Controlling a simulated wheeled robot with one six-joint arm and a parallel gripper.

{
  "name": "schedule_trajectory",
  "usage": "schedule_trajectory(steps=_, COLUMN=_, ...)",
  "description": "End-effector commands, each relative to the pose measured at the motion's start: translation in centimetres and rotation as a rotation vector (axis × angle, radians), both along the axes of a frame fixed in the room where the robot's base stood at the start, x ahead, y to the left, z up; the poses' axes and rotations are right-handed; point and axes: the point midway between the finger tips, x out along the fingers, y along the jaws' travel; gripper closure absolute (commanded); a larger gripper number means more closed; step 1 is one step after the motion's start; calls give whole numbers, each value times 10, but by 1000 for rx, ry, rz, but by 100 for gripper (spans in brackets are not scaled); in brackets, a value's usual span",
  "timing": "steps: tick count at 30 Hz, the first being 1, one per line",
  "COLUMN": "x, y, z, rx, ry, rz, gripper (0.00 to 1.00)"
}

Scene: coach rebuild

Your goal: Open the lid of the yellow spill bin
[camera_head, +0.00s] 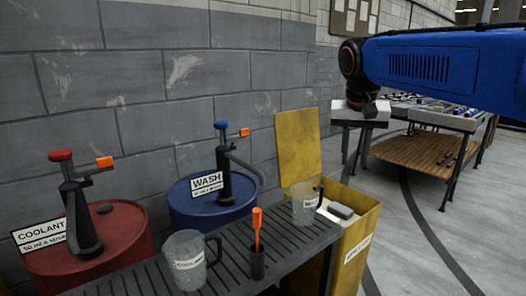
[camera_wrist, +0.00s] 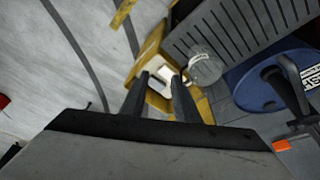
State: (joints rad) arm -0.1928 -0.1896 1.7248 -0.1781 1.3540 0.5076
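The yellow spill bin (camera_head: 360,225) stands at the right end of the slatted bench. Its yellow lid (camera_head: 298,146) stands upright at the back against the wall, so the bin is open. A grey block (camera_head: 341,210) and something pale show in its mouth. In the wrist view the bin (camera_wrist: 150,48) lies beyond my gripper (camera_wrist: 161,86), whose two dark fingers are apart. The pale item (camera_wrist: 157,76) shows in the gap between them; I see no grip on it. In the head view my fingers are not clearly visible.
The slatted bench (camera_head: 212,262) carries two clear jugs, COOLANT (camera_head: 188,262) and another (camera_head: 305,205), and an orange-handled tool (camera_head: 257,228) in a holder. Red (camera_head: 125,235) and blue (camera_head: 185,205) pump drums stand behind. A workbench (camera_head: 440,119) stands back right. Floor right of the bin is clear.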

Motion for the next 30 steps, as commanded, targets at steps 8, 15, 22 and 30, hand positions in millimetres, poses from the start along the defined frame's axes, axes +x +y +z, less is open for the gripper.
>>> schedule_trajectory(steps=8, x=-86, y=-27, z=-52, rx=15, ry=-24, rz=102, gripper=72)
schedule_trajectory(steps=15, x=-157, y=-41, z=-111, rx=23, ry=-51, rz=184, gripper=72)
schedule_trajectory(steps=22, x=-219, y=-48, z=-175, rx=23, ry=-84, rz=256, gripper=72)
schedule_trajectory(steps=30, x=-260, y=-50, z=-226, rx=17, ry=-109, rz=302, gripper=72)
